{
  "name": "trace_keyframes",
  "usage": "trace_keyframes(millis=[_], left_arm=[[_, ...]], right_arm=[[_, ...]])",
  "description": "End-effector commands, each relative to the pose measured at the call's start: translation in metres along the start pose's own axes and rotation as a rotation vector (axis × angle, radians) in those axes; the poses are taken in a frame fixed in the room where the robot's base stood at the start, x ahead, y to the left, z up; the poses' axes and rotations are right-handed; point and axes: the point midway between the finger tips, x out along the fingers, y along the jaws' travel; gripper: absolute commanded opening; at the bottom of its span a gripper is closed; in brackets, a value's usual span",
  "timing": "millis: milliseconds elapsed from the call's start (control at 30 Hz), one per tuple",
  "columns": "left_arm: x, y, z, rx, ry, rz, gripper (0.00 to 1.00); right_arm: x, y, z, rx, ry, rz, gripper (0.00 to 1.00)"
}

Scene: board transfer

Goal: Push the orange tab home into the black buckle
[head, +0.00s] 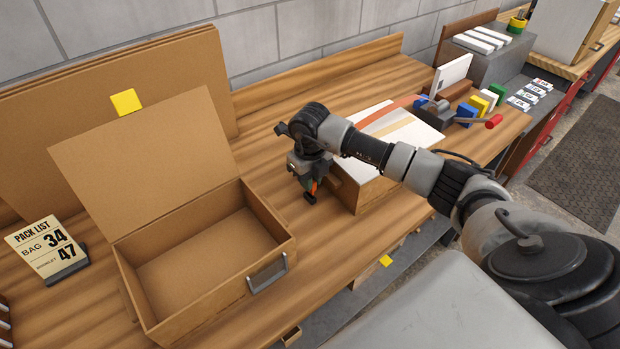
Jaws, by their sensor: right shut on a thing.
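My right gripper (307,178) reaches down at the left end of a cardboard box with a white top. It is shut on the orange tab (313,187), a small orange piece that shows at the fingertips. A small dark piece just below it looks like the black buckle (309,198). The two look close together or touching, but they are too small to tell how far the tab is in. The gripper hides part of both. My left gripper is not in view.
An open, empty cardboard box (160,232) with a metal handle stands at the left, beside a pack list card (45,247). An orange strap (390,111) lies over the white-topped box (372,190). A tool with a red-ended handle (493,122) stands behind it.

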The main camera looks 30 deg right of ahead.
Motion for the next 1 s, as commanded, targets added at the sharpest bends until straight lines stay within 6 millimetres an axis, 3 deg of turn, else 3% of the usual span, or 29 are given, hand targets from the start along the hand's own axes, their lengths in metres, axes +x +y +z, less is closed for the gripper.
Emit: trace_keyframes(millis=[1000], left_arm=[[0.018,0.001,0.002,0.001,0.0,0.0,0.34]], right_arm=[[0.022,0.0,0.0,0.0,0.0,0.0,0.0]])
